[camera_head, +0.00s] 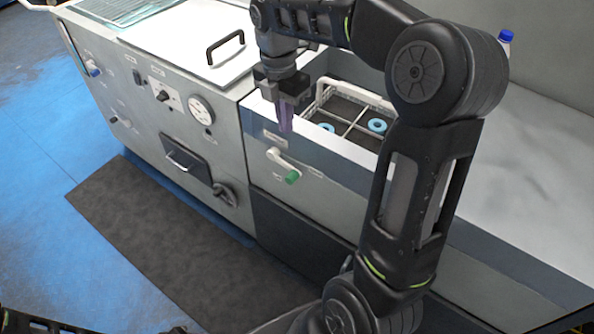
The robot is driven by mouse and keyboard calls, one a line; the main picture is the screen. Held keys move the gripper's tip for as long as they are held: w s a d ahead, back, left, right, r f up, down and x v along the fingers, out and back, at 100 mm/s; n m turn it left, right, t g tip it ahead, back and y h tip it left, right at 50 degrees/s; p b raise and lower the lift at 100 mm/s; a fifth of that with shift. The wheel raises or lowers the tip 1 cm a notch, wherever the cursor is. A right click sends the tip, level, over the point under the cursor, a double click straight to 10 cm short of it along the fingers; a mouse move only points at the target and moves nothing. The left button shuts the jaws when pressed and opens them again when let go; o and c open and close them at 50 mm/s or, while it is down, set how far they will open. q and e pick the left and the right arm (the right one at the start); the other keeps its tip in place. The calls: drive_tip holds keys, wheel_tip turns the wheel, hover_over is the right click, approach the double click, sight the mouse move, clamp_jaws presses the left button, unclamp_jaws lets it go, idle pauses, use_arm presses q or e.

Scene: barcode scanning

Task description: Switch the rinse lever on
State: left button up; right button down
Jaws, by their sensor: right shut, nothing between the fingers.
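The rinse lever appears to be the pale handle with a green knob (292,176) on the front panel of the sink unit. It slants from its pivot at the upper left down to the knob at the lower right. My right gripper (286,128) is shut and empty, fingers pointing down. In the picture it is just above the lever, near the unit's front top edge; I cannot tell whether it touches anything. My left gripper is not in view.
A wire rack (350,125) with blue rings sits in the basin behind my right gripper. At left is a machine with a lid handle (225,46), a gauge (201,111) and a dark rotary knob (224,194). A dark mat (170,235) lies on the blue floor. A blue-capped bottle (505,38) stands behind.

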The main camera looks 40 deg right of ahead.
drive_tip(key=shift+s+n, duration=0.2)
drive_tip(key=shift+n, duration=0.3)
drive_tip(key=shift+f, duration=0.15)
